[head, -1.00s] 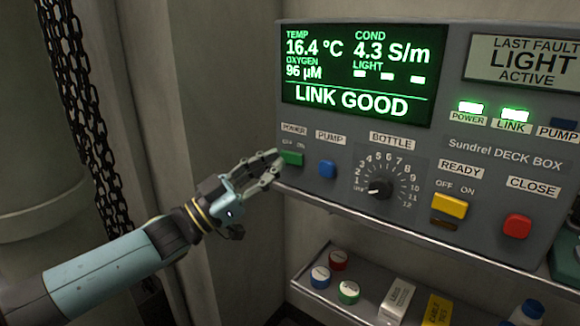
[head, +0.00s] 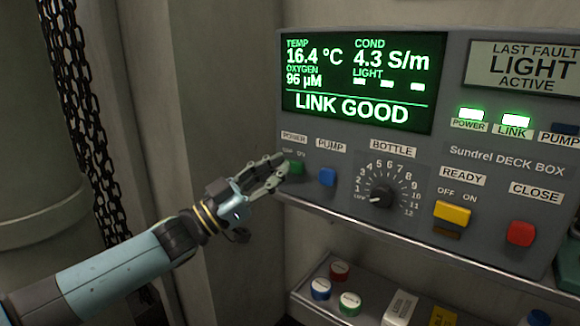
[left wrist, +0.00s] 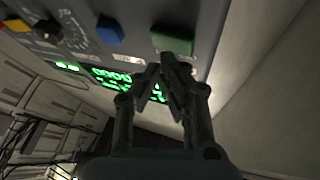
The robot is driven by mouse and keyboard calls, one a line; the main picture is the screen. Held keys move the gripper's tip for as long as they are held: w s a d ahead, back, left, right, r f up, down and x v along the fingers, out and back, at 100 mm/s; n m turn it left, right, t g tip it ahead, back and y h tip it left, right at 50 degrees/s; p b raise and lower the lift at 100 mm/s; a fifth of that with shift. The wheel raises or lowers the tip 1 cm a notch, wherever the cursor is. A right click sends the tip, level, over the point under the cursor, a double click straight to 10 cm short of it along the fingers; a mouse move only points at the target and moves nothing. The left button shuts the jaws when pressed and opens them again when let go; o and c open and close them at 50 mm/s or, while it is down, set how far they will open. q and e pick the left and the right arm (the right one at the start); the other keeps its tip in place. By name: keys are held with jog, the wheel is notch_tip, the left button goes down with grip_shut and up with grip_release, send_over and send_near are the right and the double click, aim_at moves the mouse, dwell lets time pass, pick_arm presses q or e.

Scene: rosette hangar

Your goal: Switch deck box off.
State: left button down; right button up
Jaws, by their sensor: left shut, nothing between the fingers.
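The grey deck box (head: 424,134) has a lit green screen (head: 362,82) reading LINK GOOD. Its green power switch (head: 295,167) sits at the lower left under the POWER label. My left gripper (head: 281,160) is shut and empty, with its fingertips at the switch and partly covering it in the head view. In the left wrist view the green switch (left wrist: 172,41) is just beyond the closed fingertips (left wrist: 172,62); I cannot tell whether they touch. The green POWER lamp (head: 471,113) is lit. My right gripper is not in view.
Right of the switch are a blue pump button (head: 328,177), a bottle knob (head: 381,194), a yellow ready switch (head: 452,212) and a red close button (head: 521,233). A shelf below holds capped bottles (head: 339,270). Chains (head: 88,130) hang at the left.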

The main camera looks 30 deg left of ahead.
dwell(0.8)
pick_arm(q)
jog(key=shift+w, duration=0.4)
jog(key=shift+w+a, duration=0.1)
jog(key=shift+w, duration=0.2)
dwell(0.7)
jog(key=shift+s, duration=0.15)
jog(key=shift+s+d, duration=0.2)
jog(key=shift+s, duration=0.3)
